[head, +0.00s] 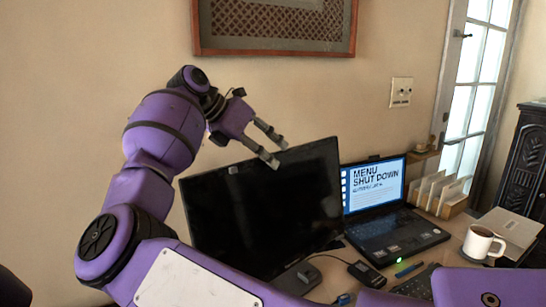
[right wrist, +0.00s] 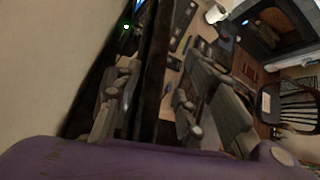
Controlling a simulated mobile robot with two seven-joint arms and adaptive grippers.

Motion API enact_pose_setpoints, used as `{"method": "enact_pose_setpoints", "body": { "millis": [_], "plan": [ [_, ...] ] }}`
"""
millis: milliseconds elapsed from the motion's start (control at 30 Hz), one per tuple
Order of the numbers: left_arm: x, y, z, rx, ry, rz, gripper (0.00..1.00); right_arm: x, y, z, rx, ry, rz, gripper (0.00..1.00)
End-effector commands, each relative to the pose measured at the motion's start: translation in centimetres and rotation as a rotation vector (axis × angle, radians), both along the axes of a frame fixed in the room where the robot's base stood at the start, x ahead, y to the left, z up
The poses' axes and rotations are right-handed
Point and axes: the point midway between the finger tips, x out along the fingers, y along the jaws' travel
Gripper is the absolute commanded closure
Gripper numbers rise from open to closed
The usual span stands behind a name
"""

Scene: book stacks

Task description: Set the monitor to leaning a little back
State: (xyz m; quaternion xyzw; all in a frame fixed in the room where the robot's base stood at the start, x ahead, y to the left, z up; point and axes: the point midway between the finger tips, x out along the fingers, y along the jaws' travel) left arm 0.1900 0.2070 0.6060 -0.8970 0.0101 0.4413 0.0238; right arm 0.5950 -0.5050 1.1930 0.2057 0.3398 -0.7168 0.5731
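The monitor (head: 265,205) is a wide dark screen standing on the desk left of the laptop, its screen turned toward me. It looks near upright; its exact tilt is hard to judge. My right arm reaches across from the lower right and bends up at the left. My right gripper (head: 275,151) is at the monitor's top edge, fingers apart. In the right wrist view my right gripper (right wrist: 165,105) has a finger on each side of the monitor's dark edge (right wrist: 154,70); contact cannot be told. My arm hides the monitor's lower left. My left gripper is not in view.
An open laptop (head: 385,210) stands close right of the monitor. A white mug (head: 481,243), a file holder (head: 438,195) and a keyboard (head: 416,283) are farther right. A black box (head: 367,274) lies before the screen. A framed picture (head: 275,25) hangs above.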

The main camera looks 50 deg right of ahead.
Motion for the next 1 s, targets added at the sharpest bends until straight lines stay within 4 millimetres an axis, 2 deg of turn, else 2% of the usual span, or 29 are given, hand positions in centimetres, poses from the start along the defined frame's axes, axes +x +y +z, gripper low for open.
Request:
{"method": "enact_pose_setpoints", "body": {
  "millis": [100,300,500,833,933,1000],
  "plan": [
    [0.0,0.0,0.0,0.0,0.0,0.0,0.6,0.8,1.9,2.0,0.0,-0.001,0.004,0.62],
    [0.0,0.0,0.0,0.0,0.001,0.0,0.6,1.7,4.6,4.7,0.001,-0.001,0.003,0.62],
    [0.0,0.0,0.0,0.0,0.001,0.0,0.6,2.1,6.1,6.1,0.001,-0.001,-0.001,0.62],
    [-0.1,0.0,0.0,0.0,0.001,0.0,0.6,2.2,6.3,6.4,0.001,-0.001,-0.001,0.64],
    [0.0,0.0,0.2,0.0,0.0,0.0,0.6,1.8,5.7,6.4,-0.013,0.012,-0.013,0.77],
    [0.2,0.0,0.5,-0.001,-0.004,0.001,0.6,0.6,4.0,6.6,-0.055,0.05,-0.042,0.86]
  ]
}}
